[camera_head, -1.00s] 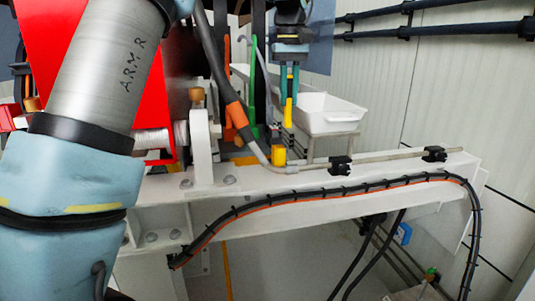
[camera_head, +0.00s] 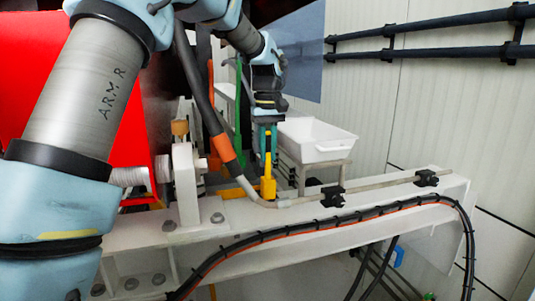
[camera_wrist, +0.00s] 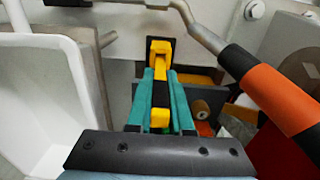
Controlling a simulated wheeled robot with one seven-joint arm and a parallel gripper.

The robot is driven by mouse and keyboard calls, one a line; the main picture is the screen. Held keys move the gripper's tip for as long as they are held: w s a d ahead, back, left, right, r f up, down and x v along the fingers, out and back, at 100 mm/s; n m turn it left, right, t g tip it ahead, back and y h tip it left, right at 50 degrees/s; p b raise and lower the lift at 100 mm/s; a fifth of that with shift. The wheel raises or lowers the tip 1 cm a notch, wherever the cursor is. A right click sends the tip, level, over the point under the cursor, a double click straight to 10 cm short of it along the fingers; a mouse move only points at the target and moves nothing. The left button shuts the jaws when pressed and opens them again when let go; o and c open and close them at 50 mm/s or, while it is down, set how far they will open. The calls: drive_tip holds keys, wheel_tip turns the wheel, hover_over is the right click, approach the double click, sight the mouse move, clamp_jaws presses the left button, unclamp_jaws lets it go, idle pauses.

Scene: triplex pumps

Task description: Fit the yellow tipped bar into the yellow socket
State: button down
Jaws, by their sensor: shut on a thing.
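My gripper (camera_head: 267,148) has teal fingers and points down. It is shut on the yellow tipped bar (camera_head: 268,163), which has a black middle and yellow ends; the bar also shows between the fingers in the wrist view (camera_wrist: 161,92). The yellow socket (camera_head: 268,188) sits on the white beam, directly below the bar in the head view. In the wrist view the socket (camera_wrist: 160,46) is at the bar's far end. The bar's lower tip meets or overlaps the socket in both views; I cannot tell whether it is inside.
A white bin (camera_head: 318,143) stands on a stand right of my gripper. A grey pipe with an orange sleeve (camera_head: 222,147) runs close to the socket's left. A green upright (camera_head: 239,105) is behind. The white beam (camera_head: 385,200) carries black clamps and cables.

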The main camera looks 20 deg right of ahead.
wheel_tip(320, 180, down, 2)
drive_tip(key=shift+s+a, duration=0.1)
drive_tip(key=c, duration=1.1)
unclamp_jaws()
drive_tip(key=shift+o, duration=1.4)
drive_tip(key=shift+r, duration=0.1)
drive_tip(key=shift+r, duration=0.15)
wheel_tip(320, 180, up, 12)
drive_tip(key=shift+f+b, duration=0.1)
drive_tip(key=shift+b, duration=0.85)
drive_tip(key=shift+o, duration=0.4)
